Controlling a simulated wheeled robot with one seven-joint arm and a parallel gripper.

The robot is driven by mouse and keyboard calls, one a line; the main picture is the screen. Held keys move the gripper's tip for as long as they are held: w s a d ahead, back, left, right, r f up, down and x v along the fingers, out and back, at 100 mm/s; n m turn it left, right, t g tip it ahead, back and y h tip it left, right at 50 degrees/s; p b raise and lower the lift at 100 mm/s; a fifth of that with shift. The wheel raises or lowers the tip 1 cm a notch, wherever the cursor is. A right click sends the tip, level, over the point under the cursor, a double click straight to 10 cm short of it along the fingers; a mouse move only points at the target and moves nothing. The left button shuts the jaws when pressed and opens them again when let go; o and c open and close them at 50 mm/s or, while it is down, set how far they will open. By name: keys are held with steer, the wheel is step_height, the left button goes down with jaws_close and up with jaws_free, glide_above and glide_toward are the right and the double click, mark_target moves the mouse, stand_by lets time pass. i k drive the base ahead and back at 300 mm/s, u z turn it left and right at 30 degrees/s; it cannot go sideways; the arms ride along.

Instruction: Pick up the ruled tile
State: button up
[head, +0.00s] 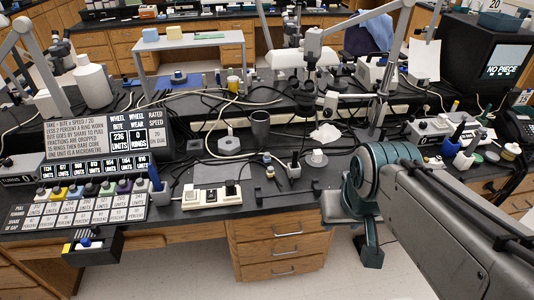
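I cannot pick out a ruled tile with certainty. A white strip-like block (220,203) near the front edge of the bench carries small dark pieces, one at its left (212,193) and one at its right (231,188). Any ruling on them is too small to tell. My arm comes in from the lower right and bends at a teal joint near the bench's front edge, right of that block. My gripper's fingers cannot be made out in the head view. The arm is well apart from the white block.
A small dark drawer (92,247) juts out at the front. A screen (500,70) reads "NO PIECE". Cables and small parts clutter the bench; floor is open in front.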

mark_target(317, 155)
steer(key=u, duration=0.4)
steer(key=i, duration=1)
